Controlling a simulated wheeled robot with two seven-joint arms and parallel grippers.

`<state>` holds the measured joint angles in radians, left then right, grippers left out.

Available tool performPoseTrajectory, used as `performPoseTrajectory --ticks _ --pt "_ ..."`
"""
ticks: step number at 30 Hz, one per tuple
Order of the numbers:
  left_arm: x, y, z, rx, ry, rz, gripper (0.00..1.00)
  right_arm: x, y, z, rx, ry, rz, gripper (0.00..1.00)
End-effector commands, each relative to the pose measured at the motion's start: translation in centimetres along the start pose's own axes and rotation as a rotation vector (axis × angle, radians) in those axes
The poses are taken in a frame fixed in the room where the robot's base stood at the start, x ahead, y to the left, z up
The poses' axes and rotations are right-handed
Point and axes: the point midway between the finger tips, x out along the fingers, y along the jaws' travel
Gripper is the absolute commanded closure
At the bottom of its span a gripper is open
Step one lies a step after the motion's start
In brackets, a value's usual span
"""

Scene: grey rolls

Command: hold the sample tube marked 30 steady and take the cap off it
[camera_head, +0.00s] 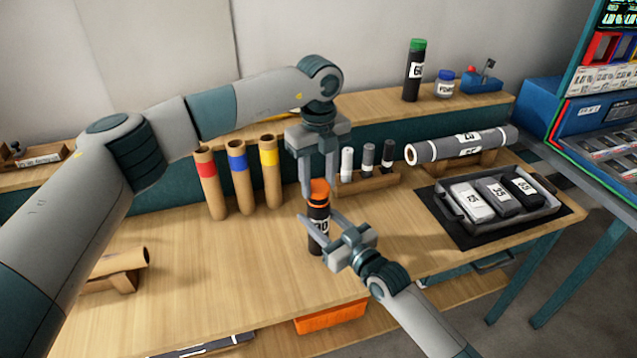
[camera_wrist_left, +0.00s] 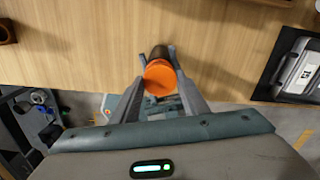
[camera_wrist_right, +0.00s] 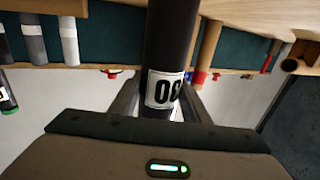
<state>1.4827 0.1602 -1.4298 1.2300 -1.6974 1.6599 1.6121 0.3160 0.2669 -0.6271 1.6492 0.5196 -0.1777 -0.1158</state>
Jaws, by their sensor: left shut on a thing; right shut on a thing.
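The dark sample tube (camera_head: 318,228) stands upright over the table in the middle of the head view. Its white label is partly covered there and shows upside down in the right wrist view (camera_wrist_right: 163,90). The orange cap (camera_head: 319,187) is at the tube's top; I cannot tell whether it is loosened. My left gripper (camera_head: 319,190) comes from above and is shut on the cap, whose round top shows between the fingers in the left wrist view (camera_wrist_left: 160,77). My right gripper (camera_head: 320,232) comes from the front right and is shut around the tube's body.
Cardboard tubes with red, blue and yellow bands (camera_head: 238,175) stand left of the tube. A rack (camera_head: 372,183) with small vials is behind it to the right.

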Motion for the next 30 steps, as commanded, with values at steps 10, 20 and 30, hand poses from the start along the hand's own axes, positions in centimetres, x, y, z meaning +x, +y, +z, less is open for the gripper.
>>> performPoseTrajectory --ticks 10,20,30 --pt "-0.7 0.0 0.0 0.000 0.001 0.000 0.86 0.0 0.0 0.1 0.000 -0.002 0.000 1.00" --pt "-0.8 0.0 0.0 0.000 0.001 0.000 0.86 0.0 0.0 0.1 0.001 -0.002 0.000 1.00" --pt "-3.6 0.0 0.0 0.000 -0.001 -0.001 0.86 0.0 0.0 0.1 0.000 -0.002 0.000 1.00"
